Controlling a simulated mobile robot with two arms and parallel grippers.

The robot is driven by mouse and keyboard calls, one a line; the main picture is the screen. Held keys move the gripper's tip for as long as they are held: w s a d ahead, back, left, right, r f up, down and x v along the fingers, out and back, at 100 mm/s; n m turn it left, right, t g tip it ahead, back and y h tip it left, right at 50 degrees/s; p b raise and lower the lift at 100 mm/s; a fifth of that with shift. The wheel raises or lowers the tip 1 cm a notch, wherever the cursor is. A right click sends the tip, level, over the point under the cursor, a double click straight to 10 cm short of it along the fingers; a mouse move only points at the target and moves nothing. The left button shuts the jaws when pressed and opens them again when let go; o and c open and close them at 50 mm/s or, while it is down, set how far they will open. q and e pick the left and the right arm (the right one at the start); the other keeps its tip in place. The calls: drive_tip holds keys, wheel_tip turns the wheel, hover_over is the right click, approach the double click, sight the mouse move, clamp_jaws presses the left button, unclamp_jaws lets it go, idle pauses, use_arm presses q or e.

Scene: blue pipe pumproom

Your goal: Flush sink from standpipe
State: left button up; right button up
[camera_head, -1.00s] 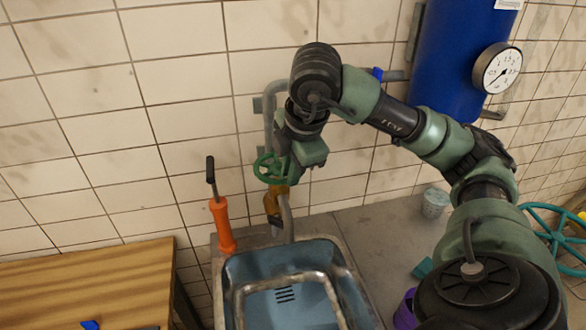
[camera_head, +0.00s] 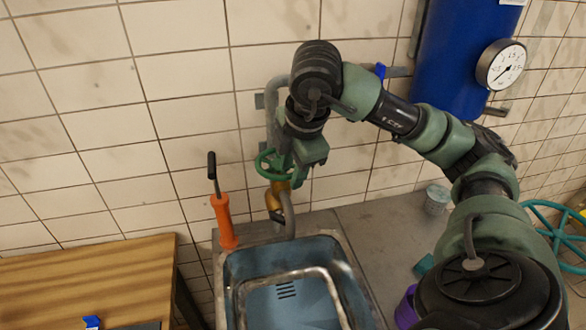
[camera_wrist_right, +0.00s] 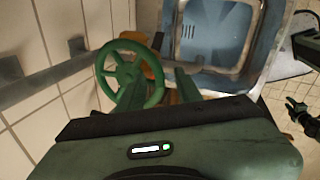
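A green handwheel (camera_head: 272,164) sits on the grey standpipe (camera_head: 272,112) against the tiled wall, above a brass-coloured fitting (camera_head: 277,196) and a bent grey spout. The blue sink basin (camera_head: 245,262) lies below it. My right gripper (camera_head: 300,178) is close beside the wheel, at its right. In the right wrist view, the handwheel (camera_wrist_right: 130,74) is just ahead of the gripper (camera_wrist_right: 164,80). Its fingers stand apart, with the wheel's near rim at the left finger; I cannot tell whether they touch.
An orange-handled tool (camera_head: 222,220) stands left of the sink. A wooden table (camera_head: 90,270) is at lower left, with a blue item (camera_head: 92,322). A blue tank (camera_head: 455,60) with a gauge (camera_head: 501,65) is upper right. A cup (camera_head: 437,199) stands on the counter (camera_head: 375,235).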

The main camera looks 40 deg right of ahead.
drive_tip(key=shift+r, duration=0.35)
drive_tip(key=p+v, duration=0.1)
drive_tip(key=v, duration=0.6)
drive_tip(key=shift+s, duration=0.2)
